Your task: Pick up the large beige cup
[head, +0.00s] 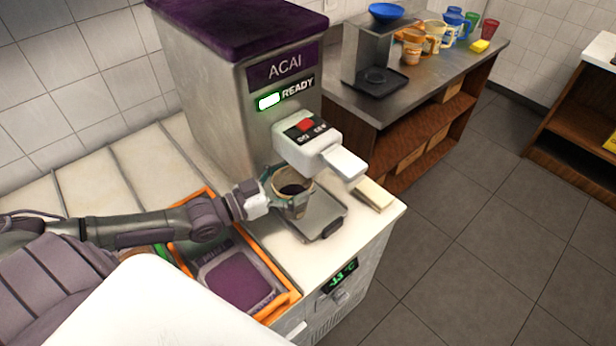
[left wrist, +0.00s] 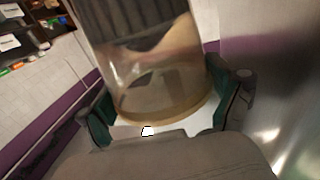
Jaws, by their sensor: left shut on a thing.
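A beige-rimmed cup (head: 297,184) with something dark inside is under the nozzle of the ACAI machine (head: 240,90), above its drip tray. My left gripper (head: 285,192) comes in from the left and is shut around the cup's side. In the left wrist view the cup (left wrist: 155,85) looks see-through and fills the space between the green-padded fingers (left wrist: 160,115). I cannot tell whether its base touches the drip tray (head: 324,222). Another pale yellow-beige cup (head: 435,32) stands on the far counter. My right gripper is not in view.
An orange-edged bin with a purple lid (head: 237,280) is set into the counter below my left arm. A beige block (head: 374,196) lies near the counter's right edge.

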